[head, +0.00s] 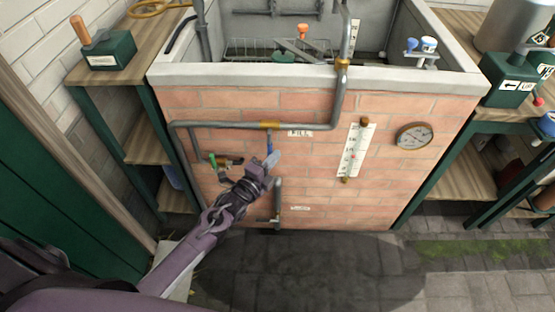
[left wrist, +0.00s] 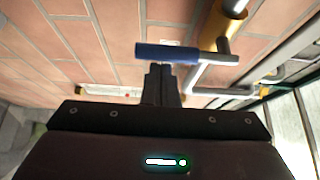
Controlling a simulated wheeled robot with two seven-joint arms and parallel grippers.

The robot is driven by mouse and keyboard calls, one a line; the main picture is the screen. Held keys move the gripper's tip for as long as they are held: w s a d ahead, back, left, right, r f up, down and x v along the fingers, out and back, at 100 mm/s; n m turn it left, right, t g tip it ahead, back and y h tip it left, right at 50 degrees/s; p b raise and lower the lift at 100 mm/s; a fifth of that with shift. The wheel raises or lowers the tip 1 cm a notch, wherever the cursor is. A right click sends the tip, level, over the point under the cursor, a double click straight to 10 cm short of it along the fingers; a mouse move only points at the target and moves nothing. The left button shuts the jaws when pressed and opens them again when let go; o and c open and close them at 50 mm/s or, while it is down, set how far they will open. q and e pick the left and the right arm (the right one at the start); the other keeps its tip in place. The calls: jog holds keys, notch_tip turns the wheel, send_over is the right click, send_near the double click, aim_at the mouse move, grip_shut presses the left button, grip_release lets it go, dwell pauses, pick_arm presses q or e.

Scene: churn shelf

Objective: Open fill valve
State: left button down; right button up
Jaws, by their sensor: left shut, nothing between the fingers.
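The fill valve has a brass body (head: 270,124) on the horizontal grey pipe, beside a label reading FILL (head: 300,133). Its blue lever (head: 269,143) hangs down from the body, across the pipe's line. In the left wrist view the blue lever grip (left wrist: 166,52) lies crosswise just beyond my fingertips, with the brass body (left wrist: 225,25) to its upper right. My left gripper (head: 271,163) is at the lower end of the lever. Its fingers (left wrist: 161,80) are shut together with nothing between them. I cannot tell whether they touch the grip. My right gripper is not in view.
A green-handled tap (head: 213,160) sits left of my gripper and a pipe outlet (head: 278,200) lies below. A thermometer (head: 355,150) and round gauge (head: 414,137) are on the brick wall to the right. The sink rim (head: 300,76) juts out above. The floor in front is clear.

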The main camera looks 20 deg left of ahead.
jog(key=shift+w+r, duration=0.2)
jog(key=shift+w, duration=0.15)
